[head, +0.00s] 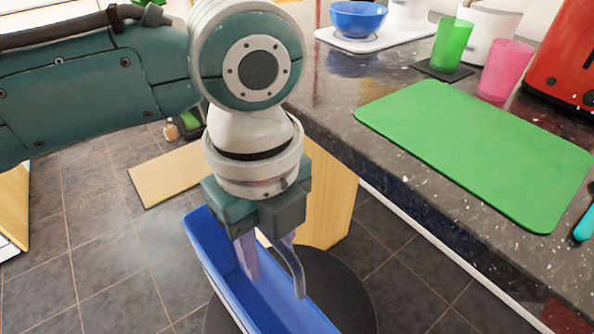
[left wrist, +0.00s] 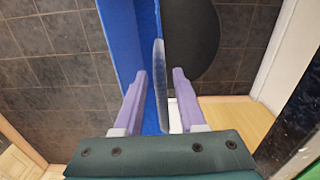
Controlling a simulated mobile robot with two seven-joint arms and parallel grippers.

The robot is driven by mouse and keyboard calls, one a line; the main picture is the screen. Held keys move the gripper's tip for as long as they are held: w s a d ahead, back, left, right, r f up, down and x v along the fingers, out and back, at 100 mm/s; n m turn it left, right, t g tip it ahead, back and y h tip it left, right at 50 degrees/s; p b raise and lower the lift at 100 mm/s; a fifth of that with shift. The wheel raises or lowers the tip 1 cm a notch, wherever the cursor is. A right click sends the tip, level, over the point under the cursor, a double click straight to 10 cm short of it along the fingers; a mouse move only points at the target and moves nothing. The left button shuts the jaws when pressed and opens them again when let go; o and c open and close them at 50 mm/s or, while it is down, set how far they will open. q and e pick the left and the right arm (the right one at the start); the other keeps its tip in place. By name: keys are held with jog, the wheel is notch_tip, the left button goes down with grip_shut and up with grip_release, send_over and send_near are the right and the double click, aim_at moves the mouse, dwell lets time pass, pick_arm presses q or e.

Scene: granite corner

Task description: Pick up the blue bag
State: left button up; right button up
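The blue bag (head: 268,302) is long, open-topped and box-like. It shows low in the head view, below the counter's edge, and also in the left wrist view (left wrist: 120,40). A thin curved grey-blue strip (head: 291,268), which looks like its handle, rises at the gripper; in the wrist view this strip (left wrist: 160,85) stands between the fingers. My left gripper (head: 268,275) points down over the bag. Its purple fingers are apart on either side of the strip, with gaps showing in the wrist view (left wrist: 158,88). My right gripper is not in view.
The dark speckled counter (head: 330,110) is at the right, holding a green mat (head: 470,145), a green cup (head: 452,45), a pink cup (head: 504,68), a blue bowl (head: 358,18) and a red appliance (head: 565,60). A tan board (head: 165,175) lies on the tiled floor.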

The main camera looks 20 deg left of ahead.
aim_at(273, 259)
pick_arm(q)
notch_tip(273, 259, down, 4)
jog(key=shift+w+d+f+b, duration=0.1)
jog(key=shift+w+b, duration=0.05)
jog(key=shift+b, duration=0.35)
grip_shut()
dwell(1.1)
